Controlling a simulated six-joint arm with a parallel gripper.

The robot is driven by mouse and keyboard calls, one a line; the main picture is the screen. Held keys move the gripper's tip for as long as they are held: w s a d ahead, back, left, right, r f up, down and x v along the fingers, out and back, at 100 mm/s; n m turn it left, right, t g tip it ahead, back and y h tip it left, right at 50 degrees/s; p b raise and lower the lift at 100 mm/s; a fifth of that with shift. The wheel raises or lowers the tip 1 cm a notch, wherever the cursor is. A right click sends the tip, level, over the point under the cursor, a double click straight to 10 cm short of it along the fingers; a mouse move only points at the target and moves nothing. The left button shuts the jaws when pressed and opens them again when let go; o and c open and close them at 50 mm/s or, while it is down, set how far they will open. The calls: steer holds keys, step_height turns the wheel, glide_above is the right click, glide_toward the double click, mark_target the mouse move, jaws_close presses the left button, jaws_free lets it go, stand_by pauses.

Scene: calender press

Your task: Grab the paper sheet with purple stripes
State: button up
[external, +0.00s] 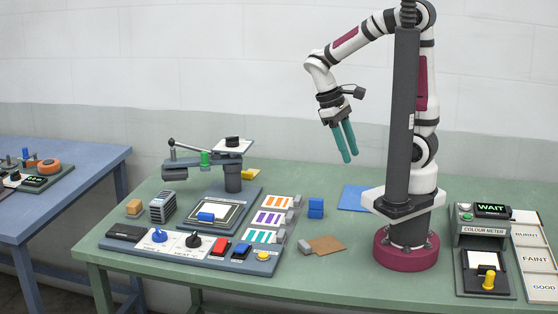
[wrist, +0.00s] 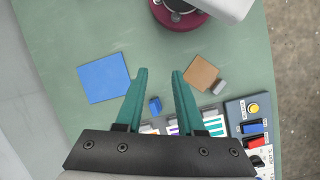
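My gripper (external: 350,157) has teal fingers that point down, high above the table and well to the right of the sheets. It is open and empty, with a gap between the fingertips in the wrist view (wrist: 160,71). There, a small part of the purple-striped sheet (wrist: 173,129) shows between the finger bases; the rest is hidden.
Small grey blocks (external: 289,218) sit at the sheets' right ends. A blue block (external: 316,207), a brown card (external: 326,244) and a blue square (external: 355,197) lie nearby. A press (external: 232,178) stands left of the sheets; a colour meter (external: 485,229) is at the right.

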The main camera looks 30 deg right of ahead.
mark_target(288, 222)
steer(key=w+a+f+n+t+h, duration=0.35)
steer(key=a+f+n+h, duration=0.25)
steer(key=a+n, duration=0.45)
steer(key=s+a+f+n+t, duration=0.1)
steer(key=a+f+n+t, duration=0.2)
steer(key=a+n, duration=0.1)
steer(key=s+a+f+n+t, duration=0.2)
steer(key=a+f+n, duration=0.1)
steer(key=a+n, duration=0.1)
steer(key=s+a+f+n+t, duration=0.1)
steer(key=a+f+n+t, duration=0.2)
steer(key=a+f+n, duration=0.1)
steer(key=shift+s+a+f+t+h, duration=0.1)
steer(key=shift+s+a+t+h, duration=0.1)
steer(key=shift+t+h, duration=0.15)
steer(key=x, duration=1.5)
steer(key=shift+w+d, duration=0.25)
jaws_close()
